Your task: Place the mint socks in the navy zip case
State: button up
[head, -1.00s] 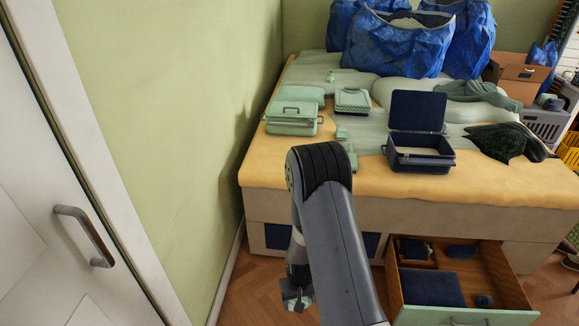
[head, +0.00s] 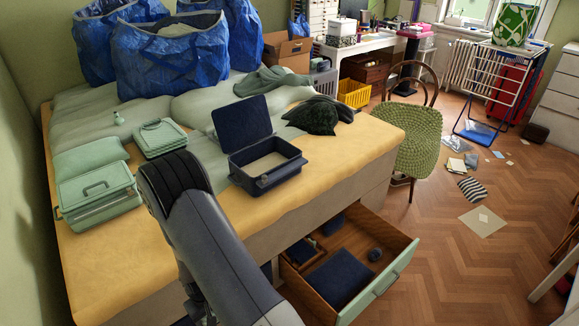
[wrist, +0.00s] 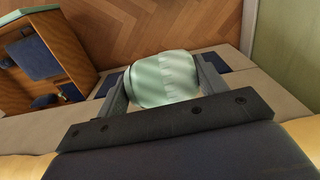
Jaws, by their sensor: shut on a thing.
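The mint socks (wrist: 165,82), a pale green rolled bundle with lighter bands, are between the two fingers of my gripper (wrist: 163,86) in the wrist view. My gripper is shut on them, with the floor and the bed's side behind. The navy zip case (head: 264,166) stands on the bed near its front edge in the head view. Its lid (head: 242,118) is raised and its inside looks pale and empty. My gripper and the socks are hidden in the head view, below my arm and its lower edge.
An open drawer (head: 403,264) with navy things inside juts from the bed's front; it also shows in the wrist view (wrist: 75,35). Mint cases (head: 98,199) stand left of the navy case. A dark green cloth (head: 312,116) lies to its right. Blue bags (head: 170,62) stand behind.

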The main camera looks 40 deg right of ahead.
aim_at(265, 170)
jog(key=i+j+z, duration=0.15)
jog(key=z, duration=0.25)
jog(key=i+j+z, duration=0.15)
jog(key=z, duration=0.2)
jog(key=j+z, duration=0.4)
jog(key=i+j+z, duration=0.15)
jog(key=j+z, duration=0.2)
jog(key=l, duration=0.05)
